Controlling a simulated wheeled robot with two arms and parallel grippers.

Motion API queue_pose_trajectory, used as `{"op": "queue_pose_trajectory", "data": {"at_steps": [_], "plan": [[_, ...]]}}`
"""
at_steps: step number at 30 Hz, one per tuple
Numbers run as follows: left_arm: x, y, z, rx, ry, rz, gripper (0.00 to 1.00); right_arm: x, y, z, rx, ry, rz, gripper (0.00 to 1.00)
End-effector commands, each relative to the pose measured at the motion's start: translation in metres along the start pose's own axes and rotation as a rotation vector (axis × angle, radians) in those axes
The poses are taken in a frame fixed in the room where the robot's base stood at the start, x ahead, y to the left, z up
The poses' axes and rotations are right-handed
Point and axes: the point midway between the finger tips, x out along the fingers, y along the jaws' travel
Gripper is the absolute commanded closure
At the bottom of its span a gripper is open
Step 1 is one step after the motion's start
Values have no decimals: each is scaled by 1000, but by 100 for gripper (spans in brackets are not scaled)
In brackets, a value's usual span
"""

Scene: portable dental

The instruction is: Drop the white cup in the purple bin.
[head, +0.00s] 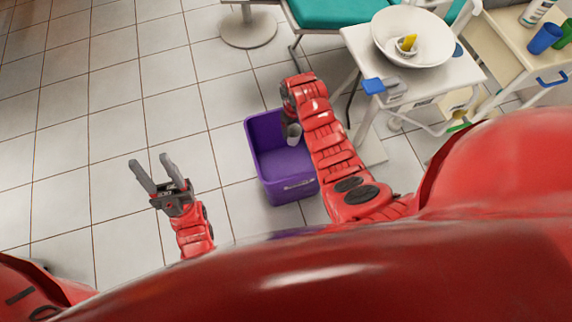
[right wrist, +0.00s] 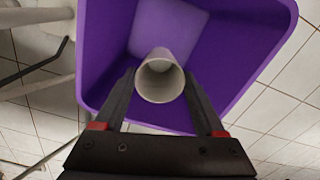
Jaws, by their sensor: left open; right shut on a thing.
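The white cup (head: 294,132) is held by my right gripper (head: 292,128), over the purple bin (head: 256,128) in the head view. In the right wrist view the white cup (right wrist: 160,78) sits between the two fingertips of my right gripper (right wrist: 160,90), its round opening facing the camera. The purple bin (right wrist: 235,50) lies beyond and below the cup there, and the part of its inside that shows is empty. My right arm hides part of the bin's right side in the head view. My left gripper (head: 150,176) is open and empty above the floor, left of the bin.
A white side table (head: 440,75) with a large white bowl (head: 413,40) stands right of the bin. A blue item (head: 373,86) is at its near corner. A teal dental chair (head: 330,12) is behind. The tiled floor at left is clear.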

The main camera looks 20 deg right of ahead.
Motion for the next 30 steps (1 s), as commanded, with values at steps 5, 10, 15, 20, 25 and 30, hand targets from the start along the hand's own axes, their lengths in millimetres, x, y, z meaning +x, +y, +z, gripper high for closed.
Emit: {"op": "queue_pose_trajectory", "data": {"at_steps": [5, 10, 15, 20, 25, 30], "plan": [[1, 0, 0, 0, 0, 0, 50, -1, 0, 0, 0, 0, 0, 23], [1, 0, 0, 0, 0, 0, 50, -1, 0, 0, 0, 0, 0, 0], [1, 0, 0, 0, 0, 0, 50, -1, 0, 0, 0, 0, 0, 0], [2, 0, 0, 0, 0, 0, 50, -9, 0, 0, 0, 1, 0, 0], [5, 0, -1, 0, 0, 0, 50, -38, 1, -2, 1, 6, 2, 0], [7, 0, -1, 0, 0, 0, 50, -84, 1, -2, 1, 5, 2, 0]]}}
